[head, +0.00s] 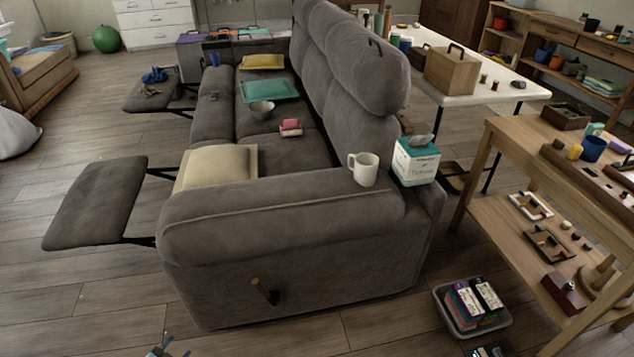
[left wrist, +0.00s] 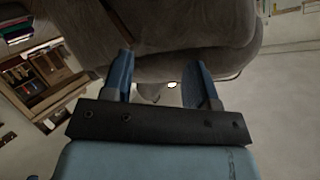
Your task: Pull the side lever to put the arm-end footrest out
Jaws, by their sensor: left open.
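The grey sofa (head: 290,245) stands with its near arm facing me. A dark side lever (head: 265,291) sticks out low on that arm's outer face, its upper end tilted left. The near arm-end footrest (head: 95,202) is out, held level on dark struts away from the seat. My left gripper (head: 168,350) is at the bottom edge of the head view, well below and left of the lever, mostly cut off. In the left wrist view its blue fingers (left wrist: 160,80) are apart, with the sofa (left wrist: 190,30) beyond them. I cannot make out the lever clearly there.
The far footrest (head: 140,92) is also out, with small items on it. A mug (head: 363,168) and tissue box (head: 416,162) stand by the arm and back. A grey bin (head: 447,318) and wooden shelf table (head: 520,225) are at right. Floor left of the arm is clear.

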